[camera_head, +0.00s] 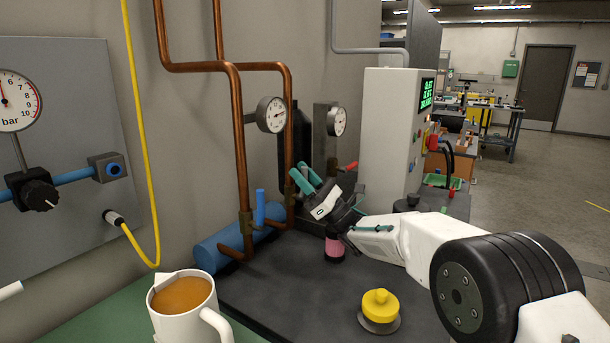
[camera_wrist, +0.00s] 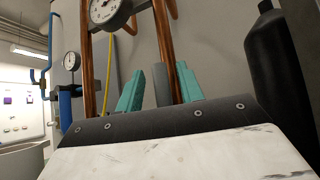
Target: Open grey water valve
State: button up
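My gripper (camera_head: 305,178) has two teal fingers and reaches toward the right copper pipe by the wall. Its fingers also show in the wrist view (camera_wrist: 158,87), spread apart with a gap between them. A grey upright piece (camera_wrist: 162,84), possibly the grey valve's handle, shows between the fingers in front of the copper pipe. I cannot tell whether the fingers touch it. In the head view no grey handle shows clearly; the gripper and wrist cover part of that area. A blue valve handle (camera_head: 260,207) stands upright on the left copper pipe.
A dial gauge (camera_head: 271,114) sits on the copper pipes, with another gauge (camera_head: 337,121) to its right. A black cylinder (camera_wrist: 278,75) stands at the right in the wrist view. A mug (camera_head: 190,310), a yellow knob (camera_head: 380,304) and a pink-banded object (camera_head: 335,246) stand near the front.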

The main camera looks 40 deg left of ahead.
jog(key=shift+w+d, duration=0.1)
jog(key=shift+d, duration=0.05)
jog(key=shift+w+d+f, duration=0.15)
jog(key=shift+d+f, duration=0.1)
jog(key=v, duration=0.6)
jog(key=shift+d+f, duration=0.25)
jog(key=shift+f, duration=0.1)
jog(key=shift+w, duration=0.1)
